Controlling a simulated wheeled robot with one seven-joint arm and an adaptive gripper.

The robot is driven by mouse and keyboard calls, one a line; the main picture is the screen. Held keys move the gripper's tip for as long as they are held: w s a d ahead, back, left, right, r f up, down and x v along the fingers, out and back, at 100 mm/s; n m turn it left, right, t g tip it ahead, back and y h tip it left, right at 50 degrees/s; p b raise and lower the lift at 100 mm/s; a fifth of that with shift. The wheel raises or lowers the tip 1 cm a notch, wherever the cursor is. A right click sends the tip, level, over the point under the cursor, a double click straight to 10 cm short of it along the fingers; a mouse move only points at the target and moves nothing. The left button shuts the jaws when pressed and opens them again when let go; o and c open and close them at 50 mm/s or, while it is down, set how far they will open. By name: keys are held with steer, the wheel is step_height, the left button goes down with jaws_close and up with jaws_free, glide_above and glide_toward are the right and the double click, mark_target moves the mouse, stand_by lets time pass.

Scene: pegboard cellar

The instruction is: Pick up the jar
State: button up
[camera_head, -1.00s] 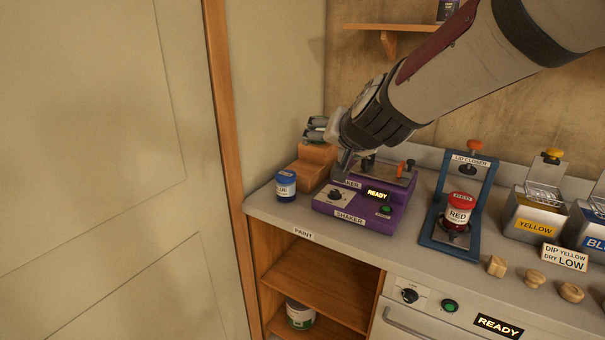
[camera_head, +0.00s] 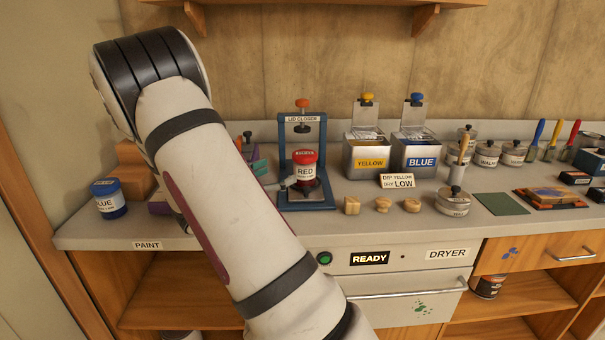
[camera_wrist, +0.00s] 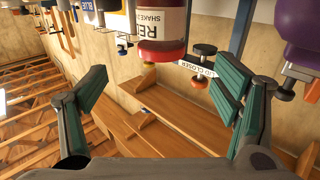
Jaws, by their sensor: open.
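A jar labelled RED (camera_head: 305,172) with a red lid stands upright on the blue lid closer (camera_head: 325,135). My gripper (camera_head: 275,172) is beside it on the left, mostly hidden behind my arm. In the wrist view, which looks upside down, the gripper (camera_wrist: 162,80) is open and its teal fingers are spread wide and empty. There the red jar (camera_wrist: 162,28) is at the top, ahead of the gap between the fingers. A second jar, labelled BLUE (camera_head: 108,198), stands at the counter's left end.
My arm covers most of the purple shaker (camera_head: 160,208). Yellow (camera_head: 367,155) and blue (camera_head: 418,156) dip tanks stand right of the lid closer. A wall shelf (camera_head: 310,2) hangs above.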

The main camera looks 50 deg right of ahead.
mark_target(305, 158)
steer(key=d, duration=1.2)
steer(key=shift+s, duration=0.3)
steer(key=shift+r, duration=0.1)
steer(key=c, duration=1.5)
steer(key=shift+r, duration=0.1)
